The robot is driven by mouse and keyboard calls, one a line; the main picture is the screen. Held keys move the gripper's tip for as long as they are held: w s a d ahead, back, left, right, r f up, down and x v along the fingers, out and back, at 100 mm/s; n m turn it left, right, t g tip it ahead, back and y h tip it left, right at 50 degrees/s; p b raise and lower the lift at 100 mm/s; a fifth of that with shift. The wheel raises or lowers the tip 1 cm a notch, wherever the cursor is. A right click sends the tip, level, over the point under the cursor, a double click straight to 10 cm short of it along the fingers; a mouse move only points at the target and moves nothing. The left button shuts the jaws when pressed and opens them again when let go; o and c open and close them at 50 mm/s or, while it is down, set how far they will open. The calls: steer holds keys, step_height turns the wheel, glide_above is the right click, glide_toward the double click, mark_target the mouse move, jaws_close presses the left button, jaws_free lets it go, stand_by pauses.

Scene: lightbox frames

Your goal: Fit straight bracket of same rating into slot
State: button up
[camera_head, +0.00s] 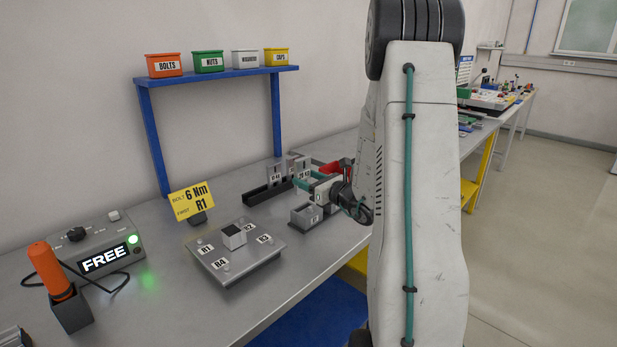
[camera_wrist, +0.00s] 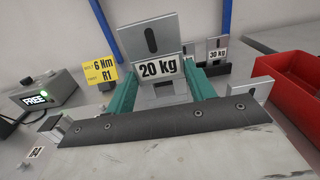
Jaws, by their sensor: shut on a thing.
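My gripper (camera_wrist: 162,88) has its two teal fingers closed on either side of a grey bracket (camera_wrist: 150,36) with a dark slot hole and a "20 kg" label. In the head view, my gripper (camera_head: 312,183) is at the right end of a black rack (camera_head: 259,195), where several grey brackets (camera_head: 275,174) stand upright. A bracket labelled "30 kg" (camera_wrist: 218,54) stands behind and to the right in the wrist view. I cannot tell whether the held bracket still touches the rack. Its lower end is partly hidden by my gripper.
A grey block (camera_head: 300,218) stands in front of my gripper. A metal plate (camera_head: 230,268) marked R1 to R4 carries a small cube (camera_head: 233,236). A yellow "6 Nm R1" sign (camera_head: 191,201) is behind it. A red bin (camera_wrist: 288,85) is close on the right.

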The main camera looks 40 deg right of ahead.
glide_above(309, 209)
steer(key=shift+w+d+f, duration=0.1)
steer(key=shift+w+f, duration=0.05)
steer(key=shift+f, duration=2.05)
steer(key=shift+f, duration=2.65)
steer(key=o, duration=1.2)
steer(key=shift+o, duration=0.2)
steer(key=s, duration=0.7)
steer(key=shift+s+d, duration=0.1)
steer(key=shift+s, duration=0.35)
